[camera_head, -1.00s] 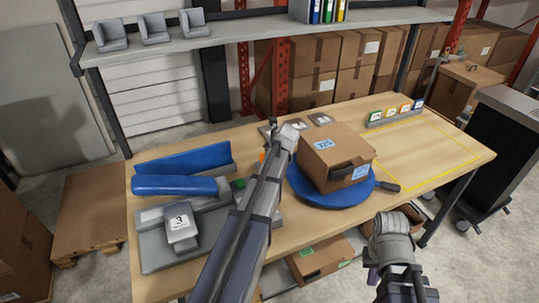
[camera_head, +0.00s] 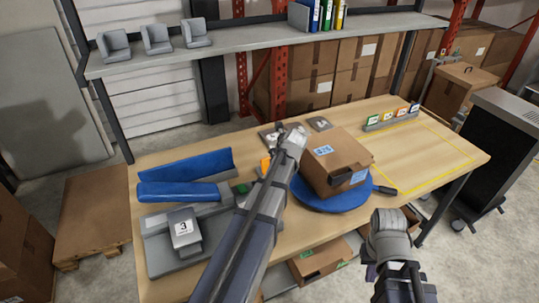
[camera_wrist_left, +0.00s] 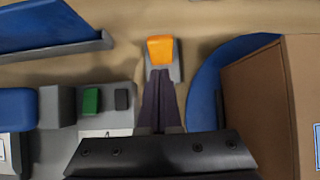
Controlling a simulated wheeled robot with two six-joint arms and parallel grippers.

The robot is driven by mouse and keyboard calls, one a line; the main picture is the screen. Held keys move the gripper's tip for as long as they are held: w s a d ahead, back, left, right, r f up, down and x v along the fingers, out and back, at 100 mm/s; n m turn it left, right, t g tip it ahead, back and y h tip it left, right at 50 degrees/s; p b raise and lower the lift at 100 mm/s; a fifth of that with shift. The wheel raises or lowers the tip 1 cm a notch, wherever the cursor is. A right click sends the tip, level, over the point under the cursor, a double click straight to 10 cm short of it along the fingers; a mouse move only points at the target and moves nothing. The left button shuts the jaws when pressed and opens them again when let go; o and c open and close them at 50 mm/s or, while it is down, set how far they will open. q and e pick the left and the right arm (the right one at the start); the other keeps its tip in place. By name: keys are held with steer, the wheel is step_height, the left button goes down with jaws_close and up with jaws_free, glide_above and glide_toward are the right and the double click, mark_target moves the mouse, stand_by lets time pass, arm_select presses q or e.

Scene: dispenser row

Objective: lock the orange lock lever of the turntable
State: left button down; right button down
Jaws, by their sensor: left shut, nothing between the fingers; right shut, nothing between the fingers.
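The orange lock lever (camera_wrist_left: 160,49) stands on a small grey base (camera_wrist_left: 176,74) beside the blue turntable (camera_wrist_left: 206,92). In the head view the lever (camera_head: 265,165) shows partly, just left of my left arm. The turntable (camera_head: 330,199) carries a brown cardboard box (camera_head: 338,163). My left gripper (camera_wrist_left: 161,82) is shut and empty, its fingertips at or just above the near side of the lever's base; I cannot tell whether they touch. Its fingers are hidden in the head view. My right gripper (camera_head: 371,272) is shut and empty, low in front of the table.
A grey device with a number 3 block (camera_head: 184,228) and a green button (camera_wrist_left: 91,101) stands left of the lever. Blue padded parts (camera_head: 185,165) lie behind it. A black handle (camera_head: 385,190) lies right of the turntable. The yellow-outlined table area (camera_head: 430,150) is clear.

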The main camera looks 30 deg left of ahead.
arm_select(q)
steer(key=w+r+p+v, duration=0.1)
steer(key=p+v, duration=0.5)
steer(key=v, duration=0.2)
steer(key=shift+a, duration=0.35)
steer(key=shift+r, duration=0.15)
steer(key=s+d+f+n+g+h, duration=0.2)
steer(key=s+d+f+n, duration=0.1)
steer(key=s+d+n, duration=0.8)
steer(key=s+d+f+n+g+h+b, duration=0.1)
steer(key=s+d+f+n+g+h, duration=0.1)
steer(key=s+d+n, duration=0.8)
steer(key=s+d+f, duration=0.1)
steer(key=s+d, duration=0.1)
steer(key=d, duration=0.4)
steer(key=shift+n+g, duration=0.3)
steer(key=shift+n, duration=0.1)
